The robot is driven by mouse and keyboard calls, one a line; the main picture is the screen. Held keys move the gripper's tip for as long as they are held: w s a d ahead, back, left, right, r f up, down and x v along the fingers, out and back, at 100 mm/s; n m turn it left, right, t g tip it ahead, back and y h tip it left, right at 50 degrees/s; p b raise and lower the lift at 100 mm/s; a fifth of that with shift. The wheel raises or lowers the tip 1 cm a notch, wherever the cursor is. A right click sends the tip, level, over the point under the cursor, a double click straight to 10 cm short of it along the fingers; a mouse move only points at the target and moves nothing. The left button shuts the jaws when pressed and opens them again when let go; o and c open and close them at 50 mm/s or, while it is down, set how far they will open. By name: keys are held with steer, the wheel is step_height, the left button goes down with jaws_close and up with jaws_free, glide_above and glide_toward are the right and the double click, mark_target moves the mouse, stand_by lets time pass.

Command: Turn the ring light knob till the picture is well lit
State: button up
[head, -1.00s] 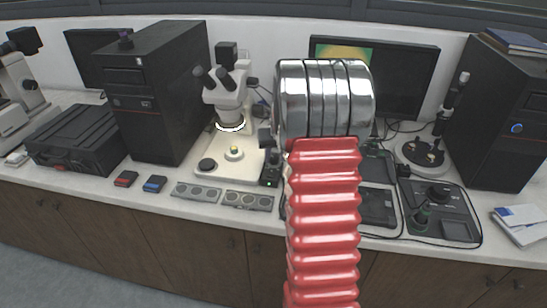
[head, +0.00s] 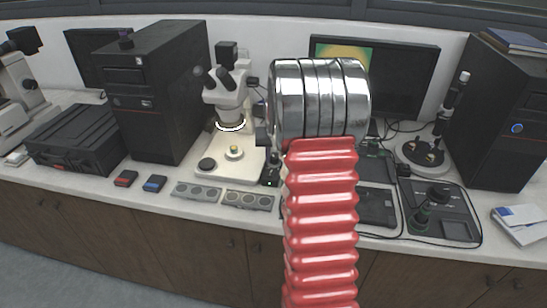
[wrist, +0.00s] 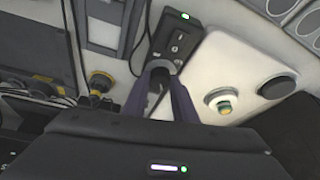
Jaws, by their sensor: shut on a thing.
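The ring light control box (head: 270,180) is a small black box with a green light, right of the microscope base. In the wrist view the box (wrist: 172,42) shows a switch and its green light. My gripper (wrist: 160,72) is shut on the dark ring light knob (wrist: 158,82) at the box's near end. The fingers cover its sides, so its pointer cannot be read. The ring light (head: 231,126) glows white under the stereo microscope (head: 226,90). The monitor (head: 400,85) shows a yellow-green picture, partly hidden behind my arm.
The microscope base (head: 215,172) carries a small yellow-green sample (head: 234,152) and a black round knob (head: 207,164). Grey slotted holders (head: 248,200) lie in front. A black console (head: 440,210) and cables are to the right.

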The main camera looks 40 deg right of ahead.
stand_by(0.3)
steer(key=o, duration=1)
steer(key=shift+r, duration=0.15)
steer(key=v, duration=1.3)
steer(key=shift+a+r, duration=0.15)
steer(key=shift+r, duration=0.05)
stand_by(0.6)
